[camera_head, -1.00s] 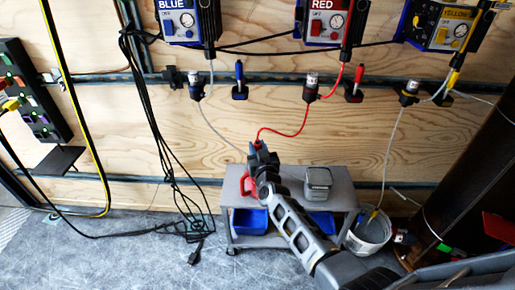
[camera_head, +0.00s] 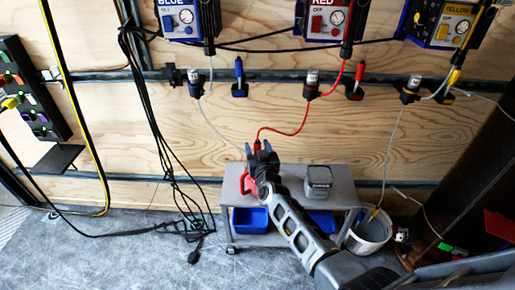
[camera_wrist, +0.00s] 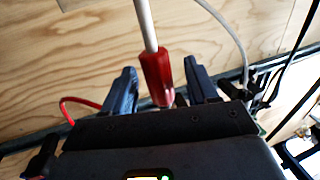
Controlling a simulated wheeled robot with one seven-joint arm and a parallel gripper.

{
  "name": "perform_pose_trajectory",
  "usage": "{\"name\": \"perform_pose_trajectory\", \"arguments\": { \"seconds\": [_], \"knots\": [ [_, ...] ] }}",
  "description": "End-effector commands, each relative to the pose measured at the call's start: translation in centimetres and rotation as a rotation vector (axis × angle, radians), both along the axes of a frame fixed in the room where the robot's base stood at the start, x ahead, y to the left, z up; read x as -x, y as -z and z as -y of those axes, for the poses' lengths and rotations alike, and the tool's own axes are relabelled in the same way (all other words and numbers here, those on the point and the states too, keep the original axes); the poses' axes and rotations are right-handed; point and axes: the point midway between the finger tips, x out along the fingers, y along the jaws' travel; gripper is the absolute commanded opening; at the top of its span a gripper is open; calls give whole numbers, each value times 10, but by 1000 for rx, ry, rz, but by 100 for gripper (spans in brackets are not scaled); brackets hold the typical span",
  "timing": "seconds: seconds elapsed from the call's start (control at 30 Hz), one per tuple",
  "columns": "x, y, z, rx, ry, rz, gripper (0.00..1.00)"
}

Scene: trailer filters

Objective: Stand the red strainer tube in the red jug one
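The red strainer tube shows in the wrist view as a red grip (camera_wrist: 155,75) with a pale tube running up from it. It stands between the two fingers of my gripper (camera_wrist: 160,75), with a gap visible on the right side. In the head view its red top (camera_head: 257,146) meets the red hose at my gripper (camera_head: 262,154), above the grey cart. My gripper looks open around the tube. A red handle (camera_head: 247,184), likely of the red jug, shows beside my wrist on the cart. My gripper hides the jug's body and the tube's lower end.
A grey container (camera_head: 318,182) stands on the right of the cart top (camera_head: 345,190). Blue bins (camera_head: 250,220) sit on the lower shelf. A white bucket (camera_head: 368,235) stands right of the cart. Black cables (camera_head: 170,170) hang on the left.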

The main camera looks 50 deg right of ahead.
Motion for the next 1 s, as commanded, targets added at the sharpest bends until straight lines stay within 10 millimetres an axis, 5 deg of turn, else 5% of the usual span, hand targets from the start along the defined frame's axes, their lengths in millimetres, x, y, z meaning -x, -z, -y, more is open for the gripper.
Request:
{"name": "perform_pose_trajectory", "arguments": {
  "seconds": [0.33, 0.7, 1.0],
  "knots": [
    [5, 0, -4, -1, -1, -3, 60],
    [51, -1, -36, 1, -2, -3, 60],
    [64, 0, -44, 1, 0, 1, 60]
  ]
}}
